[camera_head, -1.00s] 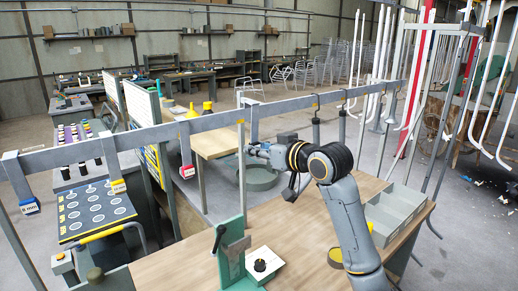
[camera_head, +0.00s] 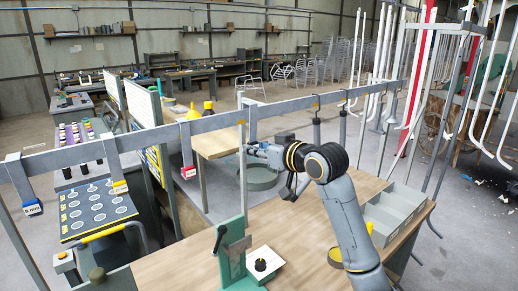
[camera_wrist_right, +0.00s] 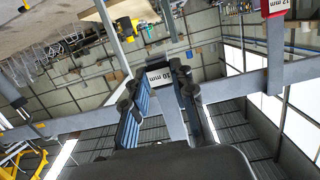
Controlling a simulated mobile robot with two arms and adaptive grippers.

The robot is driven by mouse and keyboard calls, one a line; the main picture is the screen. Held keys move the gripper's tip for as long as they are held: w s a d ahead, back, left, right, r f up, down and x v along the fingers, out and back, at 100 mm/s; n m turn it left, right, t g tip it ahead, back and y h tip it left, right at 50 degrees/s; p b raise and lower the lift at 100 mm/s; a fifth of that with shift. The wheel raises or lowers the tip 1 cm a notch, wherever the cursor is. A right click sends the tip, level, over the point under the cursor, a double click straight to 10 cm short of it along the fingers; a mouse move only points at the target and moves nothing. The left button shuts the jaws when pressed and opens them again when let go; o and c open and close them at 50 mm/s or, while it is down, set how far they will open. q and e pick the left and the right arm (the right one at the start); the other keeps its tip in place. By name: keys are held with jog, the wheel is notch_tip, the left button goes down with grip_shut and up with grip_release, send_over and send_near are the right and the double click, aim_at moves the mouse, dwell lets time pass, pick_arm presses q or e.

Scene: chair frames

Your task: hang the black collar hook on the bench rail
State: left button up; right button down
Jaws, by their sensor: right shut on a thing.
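My right gripper (camera_head: 250,149) is below the bench rail (camera_head: 218,122), near the middle of the head view. In the right wrist view its fingers (camera_wrist_right: 160,95) are closed around a grey hook (camera_wrist_right: 172,118) with a white "10 mm" label (camera_wrist_right: 158,76) in a dark surround. The grey strap of this hook (camera_head: 253,115) shows at the rail in the head view and seems to reach over it. I cannot tell whether the rail bears its weight. The rail also crosses the right wrist view (camera_wrist_right: 75,122). My left gripper is not in view.
Hooks with blue (camera_head: 32,208), yellow (camera_head: 119,187) and red (camera_head: 188,172) collars hang left of my gripper. Dark hanging pieces (camera_head: 316,125) are to the right. Below are a wooden bench top (camera_head: 185,262), a green upright (camera_head: 232,250) and a grey tray (camera_head: 395,210).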

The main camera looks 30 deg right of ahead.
jog(key=shift+w, duration=0.65)
jog(key=shift+w+p, duration=0.1)
jog(key=shift+p, duration=0.2)
jog(key=shift+w, duration=0.2)
jog(key=shift+w+a+p, duration=0.1)
jog(key=shift+w+p, duration=0.3)
jog(key=shift+w, duration=0.1)
jog(key=shift+w+r, duration=0.1)
jog(key=shift+w, duration=0.15)
jog(key=shift+w+p, duration=0.4)
jog(key=shift+w, duration=0.1)
jog(key=shift+f+b, duration=0.7)
jog(key=shift+f, duration=0.6)
dwell(0.5)
jog(key=c, duration=1)
grip_release()
